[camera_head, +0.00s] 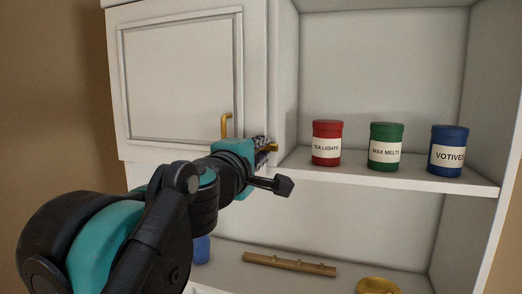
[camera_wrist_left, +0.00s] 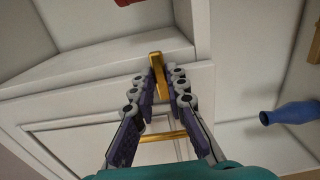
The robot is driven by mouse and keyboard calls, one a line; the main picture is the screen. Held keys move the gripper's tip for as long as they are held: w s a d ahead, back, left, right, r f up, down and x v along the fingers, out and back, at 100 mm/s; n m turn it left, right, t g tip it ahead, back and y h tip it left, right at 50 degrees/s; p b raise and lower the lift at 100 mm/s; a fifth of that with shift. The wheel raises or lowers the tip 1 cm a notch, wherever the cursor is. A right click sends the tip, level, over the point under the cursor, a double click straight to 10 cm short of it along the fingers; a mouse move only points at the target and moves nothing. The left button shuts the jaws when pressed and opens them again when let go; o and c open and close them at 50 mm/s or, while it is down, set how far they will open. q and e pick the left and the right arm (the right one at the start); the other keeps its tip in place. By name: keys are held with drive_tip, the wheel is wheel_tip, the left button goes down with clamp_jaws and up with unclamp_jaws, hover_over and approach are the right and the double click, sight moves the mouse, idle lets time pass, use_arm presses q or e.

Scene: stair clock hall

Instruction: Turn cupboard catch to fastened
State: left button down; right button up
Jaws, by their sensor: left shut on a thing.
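The white cupboard door (camera_head: 180,75) is closed at the upper left in the head view, with an upright brass handle (camera_head: 226,125). The small brass catch (camera_head: 272,147) is at the door's right edge, mostly hidden by my gripper. In the left wrist view the catch (camera_wrist_left: 157,66) shows as a narrow brass bar between the fingertips, its long side running up and down the picture. My left gripper (camera_head: 265,146) is shut on the catch; its fingers (camera_wrist_left: 161,84) are on either side of it. My right gripper is not in view.
Red (camera_head: 326,143), green (camera_head: 386,146) and blue (camera_head: 448,150) labelled tins stand on the open shelf to the right. Below lie a wooden peg rail (camera_head: 289,264) and a brass disc (camera_head: 377,286). A blue vase (camera_head: 201,249) is partly hidden behind my arm.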

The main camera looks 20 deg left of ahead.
use_arm(q)
drive_tip(key=c, duration=1.5)
unclamp_jaws()
drive_tip(key=shift+c, duration=0.2)
drive_tip(key=shift+s, duration=0.15)
drive_tip(key=s, duration=1.1)
drive_tip(key=shift+s+a, duration=0.25)
drive_tip(key=shift+s, duration=0.1)
